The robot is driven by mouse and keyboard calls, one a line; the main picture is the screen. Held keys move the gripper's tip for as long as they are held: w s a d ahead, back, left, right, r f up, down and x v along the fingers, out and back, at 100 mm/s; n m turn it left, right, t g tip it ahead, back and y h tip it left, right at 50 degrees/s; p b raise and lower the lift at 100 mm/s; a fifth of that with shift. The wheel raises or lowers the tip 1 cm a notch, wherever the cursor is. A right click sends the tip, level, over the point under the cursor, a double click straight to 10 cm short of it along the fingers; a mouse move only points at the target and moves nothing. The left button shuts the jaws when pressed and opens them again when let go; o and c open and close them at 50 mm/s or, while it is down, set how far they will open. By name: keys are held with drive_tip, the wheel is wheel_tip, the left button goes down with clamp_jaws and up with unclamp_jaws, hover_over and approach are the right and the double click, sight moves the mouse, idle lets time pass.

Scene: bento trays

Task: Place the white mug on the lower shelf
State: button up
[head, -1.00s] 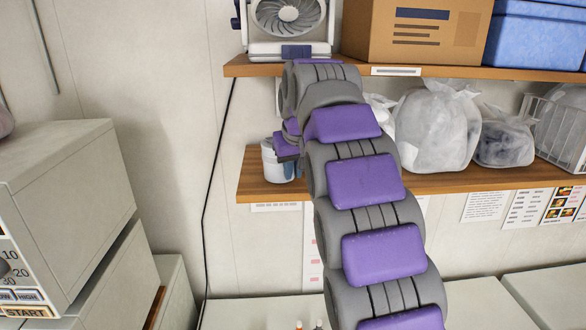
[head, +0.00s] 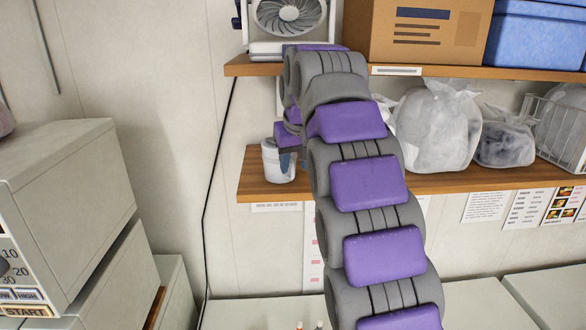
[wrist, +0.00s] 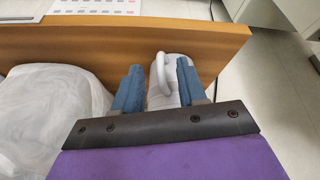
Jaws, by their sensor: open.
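The white mug (head: 270,164) stands upright at the left end of the lower wooden shelf (head: 253,185). In the wrist view the mug (wrist: 157,97) shows between my two blue fingers, with its handle toward the camera. My gripper (wrist: 160,68) is open, one finger on each side of the mug; I cannot tell whether either finger touches it. In the head view my gripper (head: 287,156) is at the mug's right side and partly covers it. My purple and grey arm hides the shelf just right of the mug.
Plastic bags (head: 438,125) and a white wire basket (head: 562,130) stand on the lower shelf to the right. The upper shelf (head: 236,67) above holds a fan (head: 290,15), a cardboard box (head: 415,30) and a blue bin (head: 535,35). A bag (wrist: 50,105) lies close left of my gripper in the wrist view.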

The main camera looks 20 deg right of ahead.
drive_tip(key=p+v, duration=0.1)
drive_tip(key=v, duration=0.4)
idle(0.3)
drive_tip(key=s+a+f+g, duration=0.1)
drive_tip(key=s+f+g, duration=0.1)
drive_tip(key=s+f, duration=0.7)
drive_tip(key=s+a+f+g, duration=0.1)
drive_tip(key=s+f+g, duration=0.1)
drive_tip(key=s+f, duration=0.8)
drive_tip(key=s+a+f+g, duration=0.2)
drive_tip(key=s+f, duration=0.7)
drive_tip(key=s, duration=1.5)
drive_tip(key=shift+f+m, duration=0.2)
drive_tip(key=shift+m, duration=0.2)
drive_tip(key=shift+a, duration=0.1)
wheel_tip(320, 180, down, 26)
drive_tip(key=b, duration=2.6)
drive_tip(key=shift+f, duration=0.2)
